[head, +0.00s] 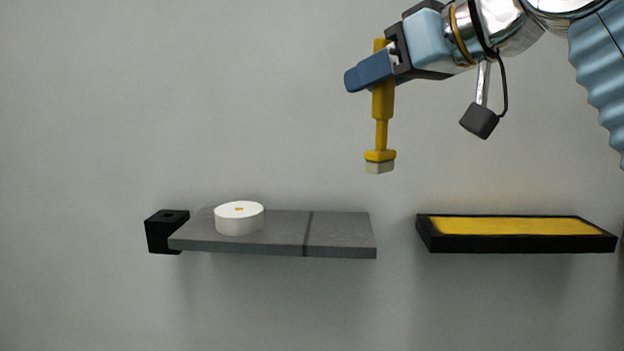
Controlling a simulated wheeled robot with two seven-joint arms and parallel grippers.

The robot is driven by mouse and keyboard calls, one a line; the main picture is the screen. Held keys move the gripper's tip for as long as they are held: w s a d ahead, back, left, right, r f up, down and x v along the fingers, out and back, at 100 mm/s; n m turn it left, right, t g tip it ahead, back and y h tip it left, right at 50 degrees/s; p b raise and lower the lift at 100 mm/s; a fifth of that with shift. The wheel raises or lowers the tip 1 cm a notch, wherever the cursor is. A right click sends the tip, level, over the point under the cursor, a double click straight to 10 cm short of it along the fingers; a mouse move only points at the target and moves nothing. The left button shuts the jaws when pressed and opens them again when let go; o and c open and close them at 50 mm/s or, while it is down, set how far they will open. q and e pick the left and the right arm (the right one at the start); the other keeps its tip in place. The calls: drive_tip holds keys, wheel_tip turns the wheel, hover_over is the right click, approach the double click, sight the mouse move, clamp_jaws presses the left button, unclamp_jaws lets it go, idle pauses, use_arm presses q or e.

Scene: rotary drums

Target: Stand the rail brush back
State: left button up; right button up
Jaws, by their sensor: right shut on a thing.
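The rail brush (380,128) has a yellow handle, a thin yellow neck and a pale block of bristles at its lower end. My right gripper (368,73) comes in from the upper right and is shut on the brush's handle. The brush hangs nearly upright, bristles down, in the air above the right end of the grey shelf. A small black holder (162,236) with a dark opening in its top is at the left end of the shelf. My left gripper is not in view.
A black-rimmed tray (430,236) with a yellow inside is at the right, apart from the shelf. The wall behind is bare.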

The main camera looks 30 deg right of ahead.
sight(387, 139)
drive_tip(key=w+f+b, duration=0.1)
drive_tip(key=w+f, duration=0.9)
drive_tip(key=f, duration=0.1)
drive_tip(key=shift+w+a+f, duration=0.25)
drive_tip(key=shift+w+a, duration=0.05)
drive_tip(key=shift+a, duration=0.15)
drive_tip(key=shift+f, duration=0.1)
drive_tip(key=o, duration=1.1)
drive_tip(key=shift+c, duration=0.2)
drive_tip(key=v, duration=1.2)
drive_tip(key=shift+s+b, duration=0.1)
drive_tip(key=shift+b, duration=0.2)
